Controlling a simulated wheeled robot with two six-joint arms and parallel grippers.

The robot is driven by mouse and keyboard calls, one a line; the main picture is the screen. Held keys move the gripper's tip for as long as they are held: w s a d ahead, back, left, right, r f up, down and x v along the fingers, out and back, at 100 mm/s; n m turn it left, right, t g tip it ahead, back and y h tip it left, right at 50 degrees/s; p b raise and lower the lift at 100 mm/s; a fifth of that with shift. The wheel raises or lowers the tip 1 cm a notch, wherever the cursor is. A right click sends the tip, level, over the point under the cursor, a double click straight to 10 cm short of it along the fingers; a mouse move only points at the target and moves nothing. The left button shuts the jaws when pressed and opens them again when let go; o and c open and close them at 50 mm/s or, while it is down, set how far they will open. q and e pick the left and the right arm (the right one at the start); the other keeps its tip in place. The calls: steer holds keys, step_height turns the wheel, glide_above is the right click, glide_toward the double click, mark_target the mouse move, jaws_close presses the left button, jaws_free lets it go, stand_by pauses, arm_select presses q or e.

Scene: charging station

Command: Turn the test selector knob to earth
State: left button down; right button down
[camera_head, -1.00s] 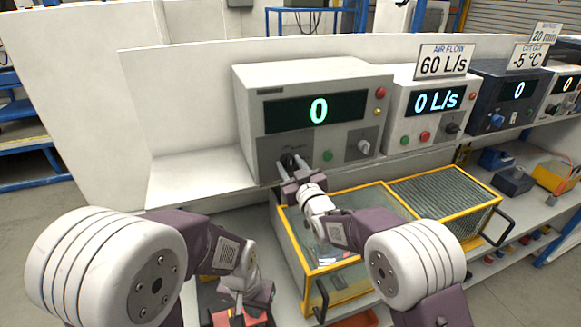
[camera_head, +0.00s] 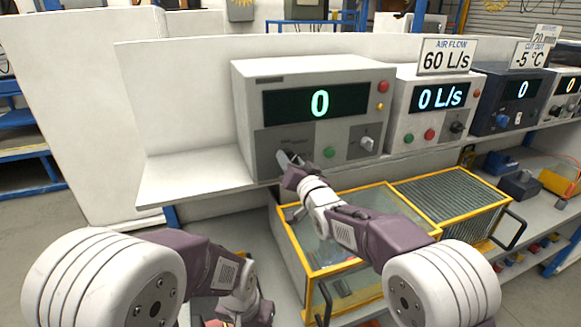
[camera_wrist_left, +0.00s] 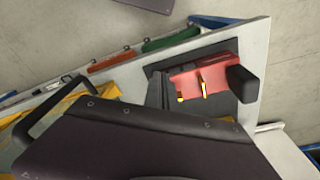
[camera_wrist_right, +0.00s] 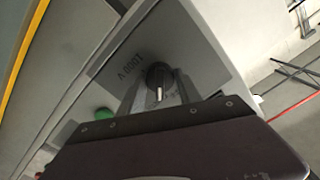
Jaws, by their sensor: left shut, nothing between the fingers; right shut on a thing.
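The test selector knob (camera_wrist_right: 157,76) is a small dark round knob with a pale pointer on the grey panel of the big tester (camera_head: 310,80), whose display reads 0. My right gripper (camera_head: 288,159) is shut on it; in the right wrist view its fingers (camera_wrist_right: 158,92) lie on either side of the knob. A label beside the knob reads 1000 V; no earth mark is legible. In the head view the gripper largely hides the knob. My left gripper (camera_head: 240,314) is low at the bottom edge, shut and empty, largely hidden.
A green button (camera_head: 329,153) and another knob (camera_head: 366,144) sit right of the gripper. A yellow-framed glass-topped box (camera_head: 330,262) stands below my right arm. More instruments stand to the right.

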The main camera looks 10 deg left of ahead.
arm_select(q)
steer(key=shift+f+b, duration=0.3)
steer(key=shift+f, duration=0.15)
arm_select(e)
steer(key=shift+m, duration=0.7)
steer(key=c, duration=0.8)
jaws_free()
steer(key=shift+s+d, duration=0.1)
arm_select(q)
step_height(320, 180, down, 3)
steer(key=b, duration=0.2)
steer(key=shift+r+b, duration=0.1)
steer(key=shift+b, duration=0.3)
arm_select(e)
steer(key=v, duration=0.9)
